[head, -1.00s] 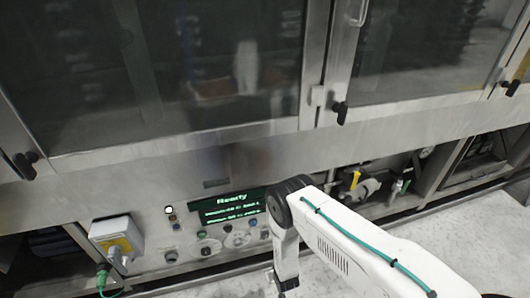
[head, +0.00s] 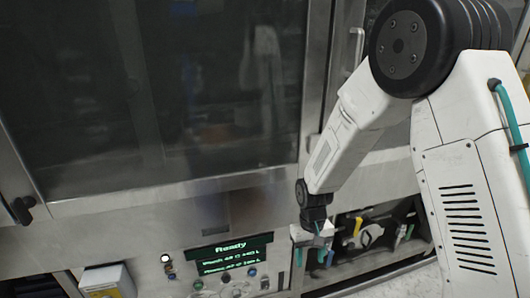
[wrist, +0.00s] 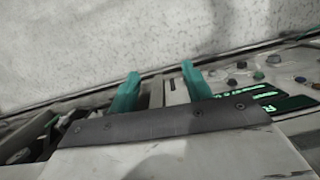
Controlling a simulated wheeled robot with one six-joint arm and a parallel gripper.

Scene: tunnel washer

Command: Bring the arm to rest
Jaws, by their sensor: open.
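My gripper (head: 322,256) hangs at the end of my white arm, in front of the washer's lower edge and just right of the control panel. Its two teal fingers point down in the head view. In the wrist view the fingers of my gripper (wrist: 158,82) stand apart with nothing between them. The arm is bent, with its black elbow joint high at the upper right of the head view. The control panel's screen (head: 228,255) reads "Ready" in green.
The washer's glass door (head: 190,90) fills the left and middle. A black door latch (head: 22,210) sticks out at the left edge. A grey-and-yellow box (head: 107,283) is at the lower left. An open bay with a yellow-handled valve (head: 357,227) lies right of my gripper. Pale floor shows below.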

